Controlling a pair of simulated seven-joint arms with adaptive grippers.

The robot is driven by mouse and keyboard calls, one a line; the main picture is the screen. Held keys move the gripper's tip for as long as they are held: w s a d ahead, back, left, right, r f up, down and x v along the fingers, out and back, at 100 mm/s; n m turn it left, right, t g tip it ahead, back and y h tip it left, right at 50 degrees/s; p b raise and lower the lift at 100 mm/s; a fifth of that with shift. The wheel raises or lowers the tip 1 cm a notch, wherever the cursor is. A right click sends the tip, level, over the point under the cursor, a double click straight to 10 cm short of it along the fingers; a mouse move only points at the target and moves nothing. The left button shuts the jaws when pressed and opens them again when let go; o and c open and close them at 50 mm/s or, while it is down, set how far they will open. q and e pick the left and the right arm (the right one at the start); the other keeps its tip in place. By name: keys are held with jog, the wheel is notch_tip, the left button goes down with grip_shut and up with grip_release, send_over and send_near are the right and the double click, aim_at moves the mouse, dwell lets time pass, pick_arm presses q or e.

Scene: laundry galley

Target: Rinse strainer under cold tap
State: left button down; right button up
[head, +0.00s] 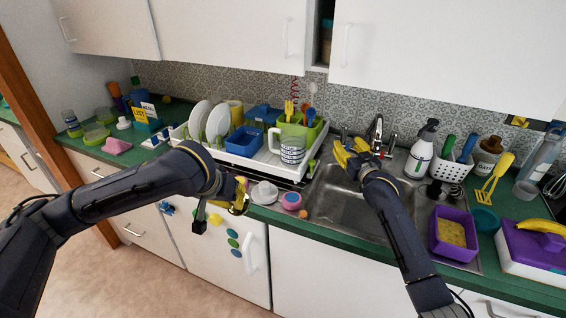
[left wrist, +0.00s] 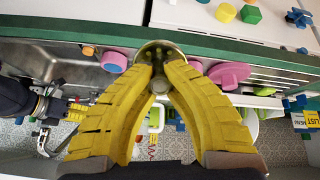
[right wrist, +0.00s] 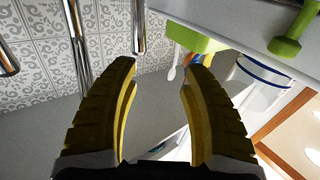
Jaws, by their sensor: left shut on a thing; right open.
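My left gripper (head: 240,192) is in front of the counter's front edge, left of the sink. It is shut on a small round metal-rimmed thing that looks like the strainer (left wrist: 153,49), seen between its yellow fingertips in the left wrist view. The fingers hide part of it. My right gripper (head: 348,154) is open and empty over the back left of the sink (head: 335,207), just left of the metal tap (head: 376,130). In the right wrist view, a vertical metal pipe (right wrist: 139,28) stands beyond the gap between the open fingers (right wrist: 160,82).
A dish rack with plates (head: 218,120) and a striped mug (head: 292,150) stands left of the sink. A purple tub (head: 438,246) with a sponge sits at the sink's right. A spray bottle (head: 421,148) and utensil basket (head: 452,166) stand behind it. The sink's middle is clear.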

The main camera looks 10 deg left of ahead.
jog(key=s+a+r+n+g+y, duration=0.1)
jog(key=s+a+n+y, duration=0.2)
jog(key=s+a, duration=0.4)
jog(key=s+a+r+n+y, duration=0.1)
jog(key=s+a+n+y, duration=0.2)
jog(key=s+a, duration=0.5)
jog(key=shift+s+a+r+n+g+y, duration=0.15)
jog(key=shift+a+n+g+y, duration=0.2)
jog(key=shift+a, duration=2.85)
